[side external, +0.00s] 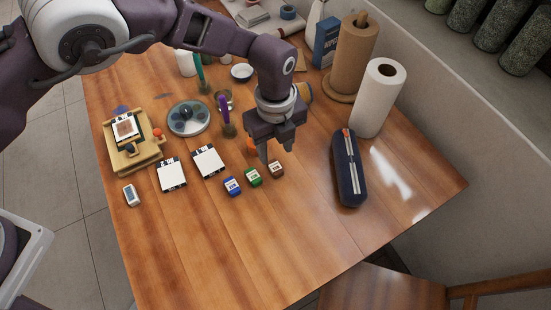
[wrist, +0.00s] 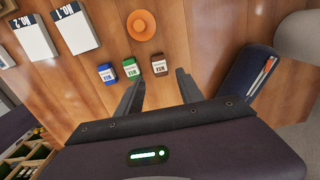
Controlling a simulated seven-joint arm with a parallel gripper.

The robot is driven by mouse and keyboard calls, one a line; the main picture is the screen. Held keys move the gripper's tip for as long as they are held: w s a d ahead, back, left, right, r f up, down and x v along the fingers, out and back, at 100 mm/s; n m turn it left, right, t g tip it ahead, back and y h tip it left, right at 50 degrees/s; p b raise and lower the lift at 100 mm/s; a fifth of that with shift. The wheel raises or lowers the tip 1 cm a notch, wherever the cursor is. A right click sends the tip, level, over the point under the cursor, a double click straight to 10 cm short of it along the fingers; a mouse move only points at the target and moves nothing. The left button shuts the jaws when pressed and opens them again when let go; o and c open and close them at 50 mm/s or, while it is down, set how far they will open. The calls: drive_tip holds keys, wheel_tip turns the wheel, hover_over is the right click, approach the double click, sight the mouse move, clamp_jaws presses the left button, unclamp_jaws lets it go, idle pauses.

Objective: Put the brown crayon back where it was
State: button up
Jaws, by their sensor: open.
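The brown crayon looks like a small brown block with a white label (side external: 276,169). It lies on the table at the right end of a row, beside a green block (side external: 253,177) and a blue block (side external: 232,186). In the wrist view the brown block (wrist: 159,65) is just beyond the gap between my fingertips, roughly centred. My gripper (side external: 277,156) is open and empty, pointing down above and just behind the brown block. In the wrist view its fingers (wrist: 160,79) are spread wide, and neither visibly touches the block.
A dark blue pencil case (side external: 350,180) lies to the right. An orange round object (wrist: 141,25) sits behind the blocks. Two white-labelled cards (side external: 172,174) and a wooden stand (side external: 122,158) are at left. Paper rolls (side external: 378,98) stand at the back right. The front table is clear.

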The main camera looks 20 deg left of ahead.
drive_tip(key=a+r+n+t+h, duration=0.1)
drive_tip(key=a+r+n, duration=0.35)
drive_tip(key=r, duration=0.55)
drive_tip(key=a+r+n, duration=0.3)
drive_tip(key=a+r, duration=0.2)
drive_tip(key=r, duration=0.5)
drive_tip(key=s+a+r+n+t, duration=0.1)
drive_tip(key=s+a+r+n, duration=0.55)
drive_tip(key=a+r, duration=0.35)
drive_tip(key=s+a+n+t, duration=0.1)
drive_tip(key=s+a+n, duration=0.4)
drive_tip(key=s, duration=0.3)
drive_tip(key=s+a+n+t+y, duration=0.1)
drive_tip(key=s+a+n+t, duration=0.1)
drive_tip(key=s+a+n, duration=0.4)
drive_tip(key=s+n, duration=0.2)
drive_tip(key=shift+s+f+t, duration=0.3)
drive_tip(key=shift+s, duration=0.1)
